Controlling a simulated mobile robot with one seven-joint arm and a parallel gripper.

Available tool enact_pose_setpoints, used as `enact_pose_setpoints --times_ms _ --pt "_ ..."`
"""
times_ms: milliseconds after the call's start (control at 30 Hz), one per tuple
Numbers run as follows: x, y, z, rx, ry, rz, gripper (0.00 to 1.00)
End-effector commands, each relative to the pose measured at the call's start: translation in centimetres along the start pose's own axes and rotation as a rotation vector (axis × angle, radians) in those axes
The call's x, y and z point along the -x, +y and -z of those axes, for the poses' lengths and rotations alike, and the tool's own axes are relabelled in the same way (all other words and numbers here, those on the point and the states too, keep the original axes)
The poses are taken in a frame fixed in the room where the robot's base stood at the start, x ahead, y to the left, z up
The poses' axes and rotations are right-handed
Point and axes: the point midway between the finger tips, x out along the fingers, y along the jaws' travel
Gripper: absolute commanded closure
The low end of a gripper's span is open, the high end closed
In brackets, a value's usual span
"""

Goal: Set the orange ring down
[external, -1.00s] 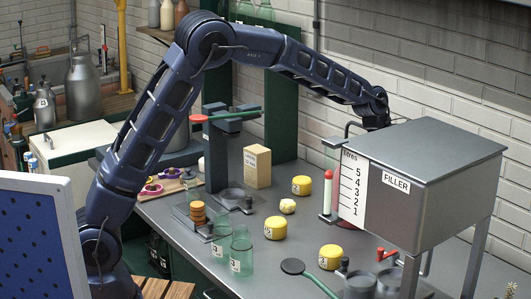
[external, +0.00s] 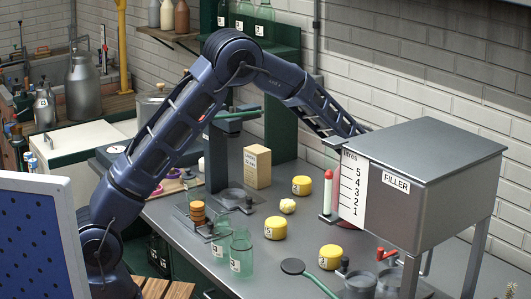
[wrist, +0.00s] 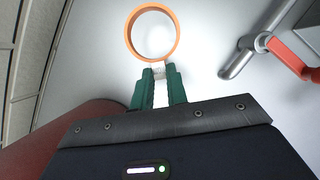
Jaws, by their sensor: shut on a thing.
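The orange ring (wrist: 131,38) shows in the wrist view, just beyond my fingertips, over a plain white surface. My gripper (wrist: 159,77) has two green fingers, close together and shut on the near edge of the ring. The ring's opening faces the camera, and white shows through it. I cannot tell whether the ring touches the white surface. In the external view my gripper and the ring are hidden behind the filler box (external: 434,150).
In the wrist view a grey pipe (wrist: 243,58) with a red handle (wrist: 288,56) is close on the right. A dark red rounded thing (wrist: 75,130) lies at lower left. In the external view yellow tubs (external: 330,256) and glass jars (external: 241,252) stand on the grey bench.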

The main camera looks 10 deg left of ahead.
Motion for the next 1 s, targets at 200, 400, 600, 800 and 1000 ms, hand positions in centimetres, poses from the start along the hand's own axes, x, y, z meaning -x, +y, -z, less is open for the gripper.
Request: enact_pose_setpoints --times_ms 200,400,600,800,1000 --pt "-2.8 -0.1 1.2 0.000 0.003 0.002 1.00" --pt "-3.3 -0.1 1.4 0.000 0.001 0.001 1.00" --pt "-3.5 -0.1 1.5 0.000 0.001 0.001 1.00" --pt "-3.5 -0.1 1.5 0.000 0.001 0.001 0.63" --pt "-3.5 -0.1 1.5 0.000 0.001 0.001 0.63"
